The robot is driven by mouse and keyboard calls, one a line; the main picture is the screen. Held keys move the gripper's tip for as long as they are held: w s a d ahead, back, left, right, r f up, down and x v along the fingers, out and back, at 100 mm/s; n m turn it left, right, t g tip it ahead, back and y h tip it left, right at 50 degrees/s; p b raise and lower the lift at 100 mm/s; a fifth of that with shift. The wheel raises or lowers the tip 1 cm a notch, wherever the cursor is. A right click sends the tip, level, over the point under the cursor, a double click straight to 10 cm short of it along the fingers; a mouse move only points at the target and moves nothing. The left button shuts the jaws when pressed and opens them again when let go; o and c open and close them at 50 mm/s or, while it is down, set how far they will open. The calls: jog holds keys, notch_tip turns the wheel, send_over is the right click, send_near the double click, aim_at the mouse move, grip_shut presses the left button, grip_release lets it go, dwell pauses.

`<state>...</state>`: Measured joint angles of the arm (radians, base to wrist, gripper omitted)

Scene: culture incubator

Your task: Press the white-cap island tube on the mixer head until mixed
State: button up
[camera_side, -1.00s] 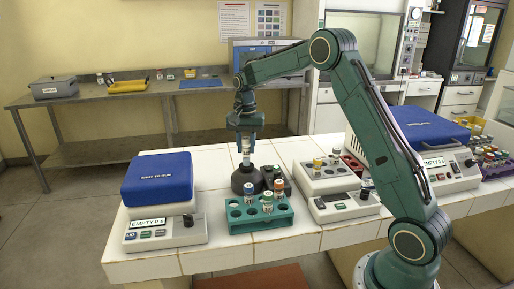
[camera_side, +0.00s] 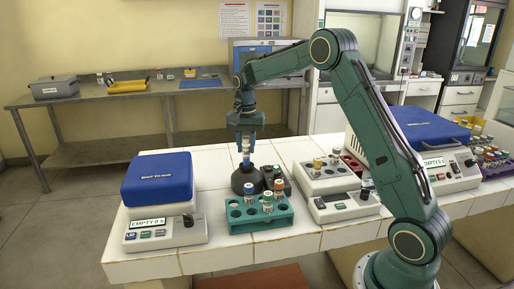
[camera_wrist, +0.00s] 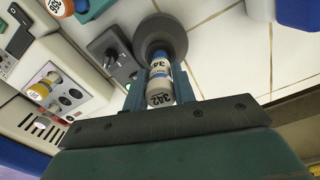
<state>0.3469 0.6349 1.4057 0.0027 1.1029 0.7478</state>
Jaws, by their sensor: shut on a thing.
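My gripper (camera_side: 245,143) points down over the black mixer head (camera_side: 247,181) on the white tiled island. It is shut on a tube (camera_wrist: 160,88) with a white cap marked 342 and a blue band. The tube stands nearly upright in the side view (camera_side: 246,158), its lower end at the cup of the mixer head. In the wrist view the round grey cup (camera_wrist: 160,38) lies just beyond the tube's far end, and they look in contact. The tube's sides are partly hidden by the fingers.
A green rack (camera_side: 262,220) with several tubes stands just in front of the mixer. A blue-lidded device (camera_side: 158,179) is at the left, a white block with tubes (camera_side: 325,179) at the right. A blue-lidded centrifuge (camera_side: 425,128) stands farther right. Tiles left of the mixer are clear.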

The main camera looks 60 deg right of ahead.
jog(key=shift+r, duration=2.95)
